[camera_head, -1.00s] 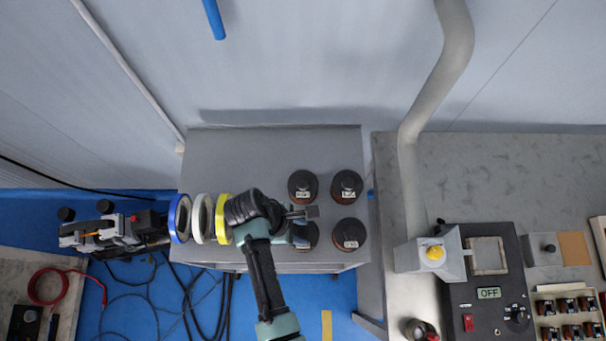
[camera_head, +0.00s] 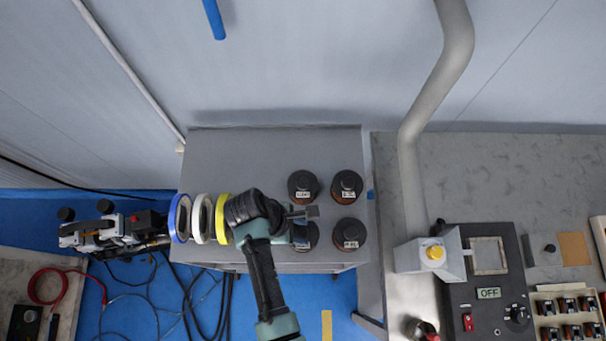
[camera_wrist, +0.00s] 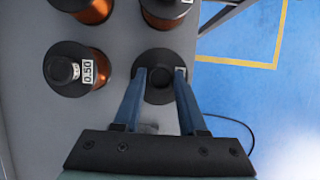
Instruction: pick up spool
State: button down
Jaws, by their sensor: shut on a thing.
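Several spools with black tops and copper-coloured wire stand on the grey cabinet top (camera_head: 240,150). In the head view, my gripper (camera_head: 304,228) is over the front-left spool (camera_head: 310,240), which is partly hidden under it. In the wrist view, my gripper (camera_wrist: 160,82) has its two blue fingers on either side of that spool's black top (camera_wrist: 160,62), shut on it. The spool looks upright; I cannot tell whether it is off the surface. Other spools stand beside it: back-left (camera_head: 303,186), back-right (camera_head: 347,186) and front-right (camera_head: 350,235).
Blue, white and yellow rings (camera_head: 200,218) sit along the left part of the cabinet, by my arm. A workbench on the right carries a control panel marked OFF (camera_head: 488,293) and a grey pipe (camera_head: 412,180). The cabinet's back-left top is clear.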

jog(key=shift+w+r, duration=0.1)
notch_tip(320, 180, up, 10)
jog(key=shift+b, duration=0.45)
dwell(0.5)
